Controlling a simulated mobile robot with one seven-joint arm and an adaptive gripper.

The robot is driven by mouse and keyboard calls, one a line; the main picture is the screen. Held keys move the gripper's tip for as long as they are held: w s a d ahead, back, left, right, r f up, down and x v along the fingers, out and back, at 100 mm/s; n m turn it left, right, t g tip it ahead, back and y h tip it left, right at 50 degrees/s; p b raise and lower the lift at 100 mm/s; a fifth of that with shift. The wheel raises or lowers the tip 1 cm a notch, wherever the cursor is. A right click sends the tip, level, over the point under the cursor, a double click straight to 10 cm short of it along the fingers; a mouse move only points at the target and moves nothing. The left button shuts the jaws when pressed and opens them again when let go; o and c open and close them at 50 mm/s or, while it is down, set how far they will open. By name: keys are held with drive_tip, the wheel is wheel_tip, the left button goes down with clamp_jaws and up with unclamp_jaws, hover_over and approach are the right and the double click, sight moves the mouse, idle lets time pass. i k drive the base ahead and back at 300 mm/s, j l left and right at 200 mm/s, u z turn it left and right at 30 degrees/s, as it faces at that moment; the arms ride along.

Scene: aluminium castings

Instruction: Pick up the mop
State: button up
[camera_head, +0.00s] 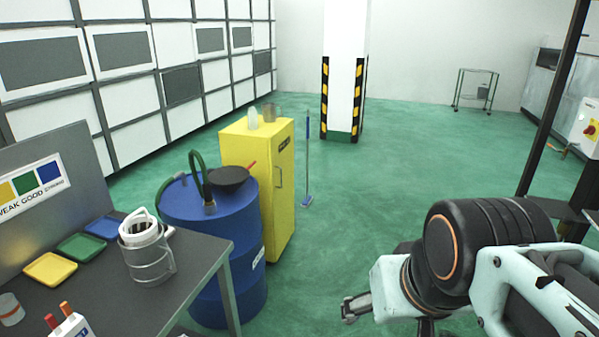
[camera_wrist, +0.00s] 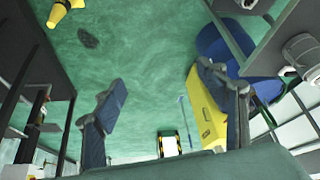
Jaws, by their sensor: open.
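The mop (camera_head: 307,165) stands upright on the green floor, just right of the yellow cabinet. It has a thin blue handle and a small flat head on the floor. In the wrist view the mop (camera_wrist: 186,113) shows as a thin blue line beside the cabinet, between my fingers in the picture but well beyond them. My gripper (camera_head: 355,308) is low at the front right of the head view, well apart from the mop. In the wrist view my gripper (camera_wrist: 160,75) has its two dark fingers spread wide, with nothing between them.
The yellow cabinet (camera_head: 271,195) and a blue drum (camera_head: 212,240) stand left of the mop. A grey workbench (camera_head: 115,285) is at the front left. A white pillar (camera_head: 345,60) with striped guards rises behind. The floor right of the mop is clear.

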sight(306, 201)
drive_tip(key=i, duration=0.5)
drive_tip(key=i+z, duration=0.2)
drive_tip(key=i, duration=0.35)
drive_tip(key=i+j+z, duration=0.15)
drive_tip(key=i, duration=0.4)
drive_tip(key=i+z, duration=0.3)
drive_tip(key=i, duration=2.1)
drive_tip(key=i+l+u, duration=0.1)
drive_tip(key=i+u, duration=0.2)
drive_tip(key=i, duration=0.85)
drive_tip(key=i+l+u, duration=0.1)
drive_tip(key=i+u, duration=0.4)
drive_tip(key=i, duration=0.6)
drive_tip(key=i+l+u, duration=0.1)
drive_tip(key=i+u, duration=0.35)
drive_tip(key=k, duration=0.05)
